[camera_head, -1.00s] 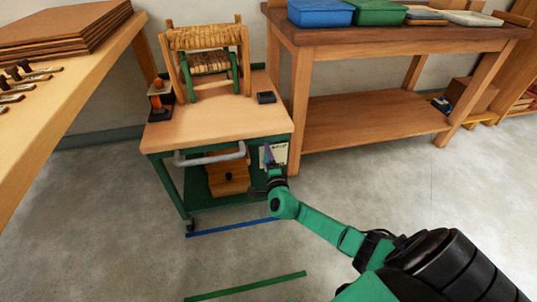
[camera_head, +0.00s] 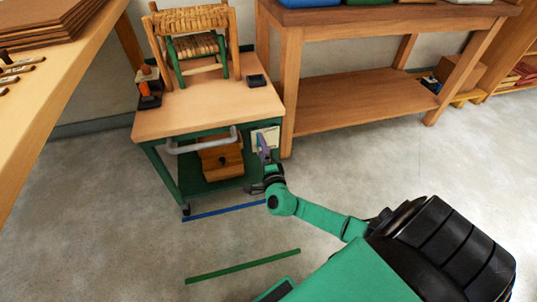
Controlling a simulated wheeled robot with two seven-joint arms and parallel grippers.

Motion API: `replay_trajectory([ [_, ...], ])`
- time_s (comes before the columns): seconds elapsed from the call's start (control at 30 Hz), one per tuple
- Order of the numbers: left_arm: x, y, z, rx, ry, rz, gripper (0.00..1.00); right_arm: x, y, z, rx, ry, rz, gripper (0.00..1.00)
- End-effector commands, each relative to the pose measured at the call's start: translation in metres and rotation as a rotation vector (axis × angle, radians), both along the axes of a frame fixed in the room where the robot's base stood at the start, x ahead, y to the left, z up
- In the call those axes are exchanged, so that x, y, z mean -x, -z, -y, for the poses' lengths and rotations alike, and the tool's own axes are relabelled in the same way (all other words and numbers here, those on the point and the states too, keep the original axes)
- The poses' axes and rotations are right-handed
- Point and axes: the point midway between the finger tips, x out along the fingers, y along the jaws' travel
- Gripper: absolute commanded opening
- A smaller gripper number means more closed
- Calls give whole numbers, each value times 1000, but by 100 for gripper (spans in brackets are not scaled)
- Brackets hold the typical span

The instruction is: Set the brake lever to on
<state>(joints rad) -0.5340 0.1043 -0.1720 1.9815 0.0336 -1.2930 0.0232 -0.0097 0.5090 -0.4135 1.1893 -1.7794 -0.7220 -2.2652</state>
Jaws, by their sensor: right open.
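A green-framed cart (camera_head: 209,107) with a wooden top stands ahead, a grey push handle (camera_head: 202,143) across its front. I cannot make out the brake lever; it may be hidden behind my right gripper or too small to tell. My right gripper (camera_head: 258,169) is open, its fingers apart one above the other, at the cart's front right corner. It overlaps a pale card (camera_head: 266,137) on the cart; I cannot tell whether it touches anything. My left gripper is not in view.
A small woven-seat chair (camera_head: 192,40), an orange-handled tool (camera_head: 148,93) and a dark small tray (camera_head: 256,80) are on the cart. A wooden box (camera_head: 221,158) sits on its lower shelf. Blue (camera_head: 224,211) and green (camera_head: 242,266) floor strips lie in front. A workbench (camera_head: 365,98) stands right.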

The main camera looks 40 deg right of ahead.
Motion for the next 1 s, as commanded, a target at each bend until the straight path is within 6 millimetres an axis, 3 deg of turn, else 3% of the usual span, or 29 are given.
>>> replay_trajectory([
  [0.2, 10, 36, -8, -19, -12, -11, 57, 59, -3, -21, 1, -3, -5, 100],
  [0.4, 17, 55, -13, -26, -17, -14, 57, 88, -1, -31, 2, -1, -2, 100],
  [0.93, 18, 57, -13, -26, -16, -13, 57, 90, 0, -32, -2, 1, 1, 100],
  [1.0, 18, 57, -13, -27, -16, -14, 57, 91, 1, -27, -76, 28, 11, 100],
])
